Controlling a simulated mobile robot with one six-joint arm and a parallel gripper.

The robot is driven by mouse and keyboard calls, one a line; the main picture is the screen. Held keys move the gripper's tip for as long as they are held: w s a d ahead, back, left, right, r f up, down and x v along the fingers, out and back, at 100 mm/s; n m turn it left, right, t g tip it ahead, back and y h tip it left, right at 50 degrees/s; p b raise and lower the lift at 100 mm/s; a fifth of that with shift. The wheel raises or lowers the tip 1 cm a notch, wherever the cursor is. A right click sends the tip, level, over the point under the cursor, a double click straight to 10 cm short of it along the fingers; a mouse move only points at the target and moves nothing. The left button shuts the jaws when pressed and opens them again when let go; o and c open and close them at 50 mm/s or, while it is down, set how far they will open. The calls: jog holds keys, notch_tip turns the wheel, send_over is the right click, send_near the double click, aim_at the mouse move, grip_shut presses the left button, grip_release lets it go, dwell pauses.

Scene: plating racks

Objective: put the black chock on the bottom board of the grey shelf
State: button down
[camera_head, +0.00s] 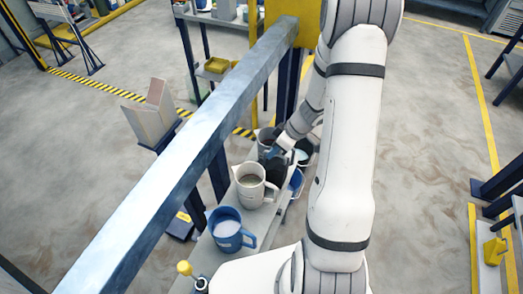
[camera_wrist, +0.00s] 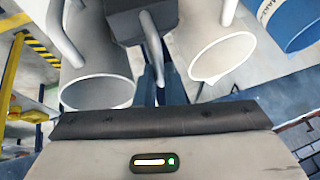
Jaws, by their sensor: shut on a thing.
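My gripper (camera_head: 280,155) is at the end of the downward-reaching arm, low among the jugs on a narrow grey board (camera_head: 252,220). It is shut on a dark thing, which I take to be the black chock (camera_head: 274,167). In the wrist view a dark block (camera_wrist: 124,28) shows at the top, beyond the gripper's body. The arm and jugs hide much of the grip, and I cannot tell whether the chock touches the board. Which shelf is the grey one is not clear from these views.
A white jug (camera_head: 250,188) and a blue jug (camera_head: 227,232) stand close in front of the gripper. A grey jug (camera_head: 265,141) and a blue container (camera_head: 296,182) are beside it. A long metal beam (camera_head: 190,140) crosses above on the left. Open floor lies to the right.

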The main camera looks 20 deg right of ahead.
aim_at(270, 165)
jog(key=w+a, duration=0.2)
jog(key=shift+a+p, duration=0.35)
jog(key=shift+p, duration=0.05)
jog(key=shift+w+f+p, duration=0.1)
jog(key=shift+f+p, duration=0.65)
jog(key=shift+f, duration=1)
jog(key=shift+f+b, duration=0.2)
jog(key=shift+b, duration=0.2)
jog(key=c, duration=1.8)
grip_release()
jog(key=shift+r, duration=0.1)
jog(key=shift+r, duration=0.1)
